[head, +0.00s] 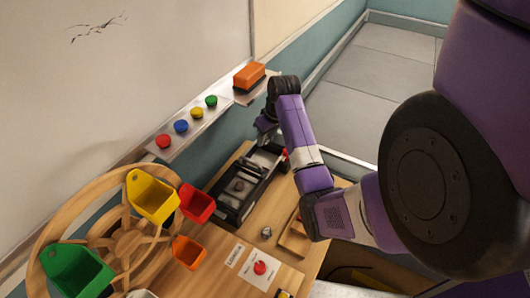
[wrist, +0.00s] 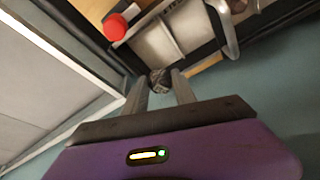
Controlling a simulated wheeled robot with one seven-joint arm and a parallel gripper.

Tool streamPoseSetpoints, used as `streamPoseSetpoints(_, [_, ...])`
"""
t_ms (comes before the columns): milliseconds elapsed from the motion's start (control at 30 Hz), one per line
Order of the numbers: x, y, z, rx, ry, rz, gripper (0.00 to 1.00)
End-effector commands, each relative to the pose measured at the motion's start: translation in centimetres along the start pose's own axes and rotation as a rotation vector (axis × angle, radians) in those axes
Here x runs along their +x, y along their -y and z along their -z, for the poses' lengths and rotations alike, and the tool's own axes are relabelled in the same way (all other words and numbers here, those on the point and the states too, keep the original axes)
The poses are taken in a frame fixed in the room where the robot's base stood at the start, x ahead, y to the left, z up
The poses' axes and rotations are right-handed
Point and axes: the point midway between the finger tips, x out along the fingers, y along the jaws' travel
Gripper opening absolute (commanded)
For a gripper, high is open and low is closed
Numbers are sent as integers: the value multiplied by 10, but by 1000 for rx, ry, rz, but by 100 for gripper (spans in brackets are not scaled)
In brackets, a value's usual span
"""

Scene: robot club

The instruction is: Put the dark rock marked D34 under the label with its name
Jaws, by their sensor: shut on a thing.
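My gripper (wrist: 160,82) is shut on a small dark, rough rock (wrist: 160,76), held between the fingertips in the wrist view. I cannot read a mark on it. In the head view my arm reaches to the wall side, above the far end of a black tray (head: 222,209); the fingertips and the rock are hidden there. The tray has pale compartments, also seen in the wrist view (wrist: 190,22). The rock appears beside the tray's edge in the wrist view, not inside a compartment.
A wooden table (head: 285,200) carries the tray, a small grey lump (head: 266,232) and a card with a red button (head: 260,267). A wooden wheel with yellow (head: 152,196), red, green and orange bins stands left. A whiteboard ledge (head: 195,125) holds several coloured magnets and an orange eraser (head: 249,75).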

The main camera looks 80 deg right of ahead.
Motion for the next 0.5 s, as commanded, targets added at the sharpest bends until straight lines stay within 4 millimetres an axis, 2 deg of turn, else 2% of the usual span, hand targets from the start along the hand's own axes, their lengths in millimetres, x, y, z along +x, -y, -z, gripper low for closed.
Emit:
streamPoseSetpoints(100, [20, 0, -6, 0, 0, 0, 0])
streamPoseSetpoints(367, [41, -1, -12, -1, -1, 0, 0])
streamPoseSetpoints(500, [62, -1, -19, -2, 1, 0, 0])
